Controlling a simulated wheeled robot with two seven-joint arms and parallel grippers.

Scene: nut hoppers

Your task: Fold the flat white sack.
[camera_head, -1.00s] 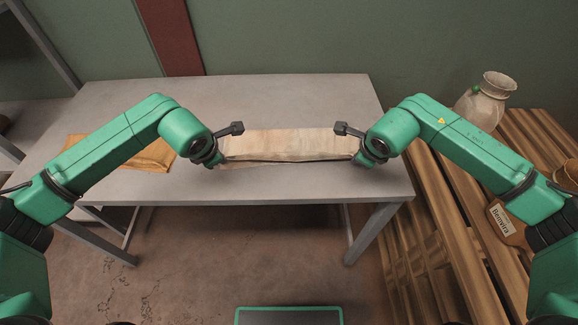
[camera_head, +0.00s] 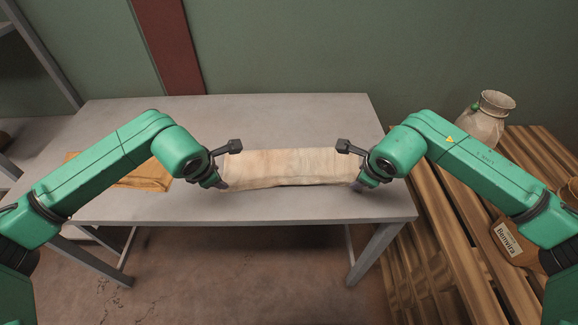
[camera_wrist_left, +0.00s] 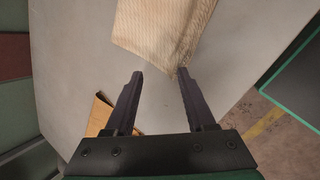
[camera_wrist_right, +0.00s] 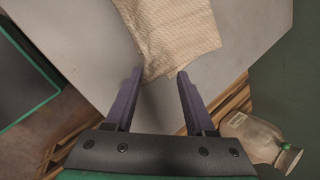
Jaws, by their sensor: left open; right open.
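The white sack (camera_head: 290,167) lies on the grey table as a long, narrow, cream-coloured strip, folded over on itself. My left gripper (camera_head: 222,184) is at its left end; in the left wrist view the open fingers (camera_wrist_left: 160,73) are just short of the sack's end (camera_wrist_left: 163,35), one fingertip close to its corner. My right gripper (camera_head: 360,182) is at its right end; in the right wrist view the open fingers (camera_wrist_right: 160,73) stand at the sack's end (camera_wrist_right: 172,32), with its edge reaching about the fingertips. Whether they touch the cloth I cannot tell.
The grey table (camera_head: 290,115) is clear behind the sack. A folded tan sack (camera_head: 145,177) lies at the table's left. Wooden pallets (camera_head: 440,235) stand at the right, with a tied sack (camera_head: 490,120) and a brown container labelled Benvira (camera_head: 508,240) on them.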

